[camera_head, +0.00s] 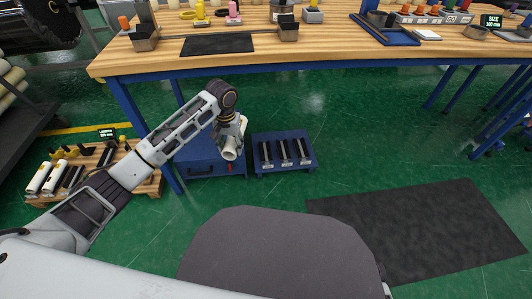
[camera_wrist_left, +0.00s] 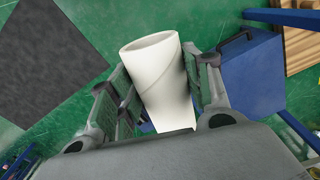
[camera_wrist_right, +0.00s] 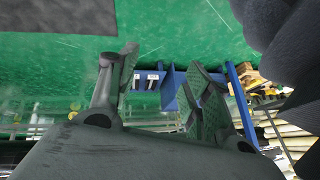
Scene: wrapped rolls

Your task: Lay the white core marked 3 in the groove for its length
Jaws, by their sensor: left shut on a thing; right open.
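The white core (camera_head: 230,154) is a hollow tube held in my left gripper (camera_head: 237,140), in front of the blue cabinet. In the left wrist view the core (camera_wrist_left: 158,80) is clasped between both fingers, with its open end pointing away from the gripper. No number can be read on it. A low blue rack (camera_head: 259,170) stands just right of the core, with three dark grooves (camera_head: 284,151) of different positions and small white labels too small to read. The core is apart from the rack. My right gripper (camera_wrist_right: 162,70) is open and empty, with part of the rack (camera_wrist_right: 168,92) beyond it.
A blue cabinet (camera_head: 214,165) stands left of the rack, below the workbench (camera_head: 330,50). A wooden stand (camera_head: 148,185) with white and dark rolls is at the left. A dark mat (camera_head: 420,225) lies on the green floor at the right.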

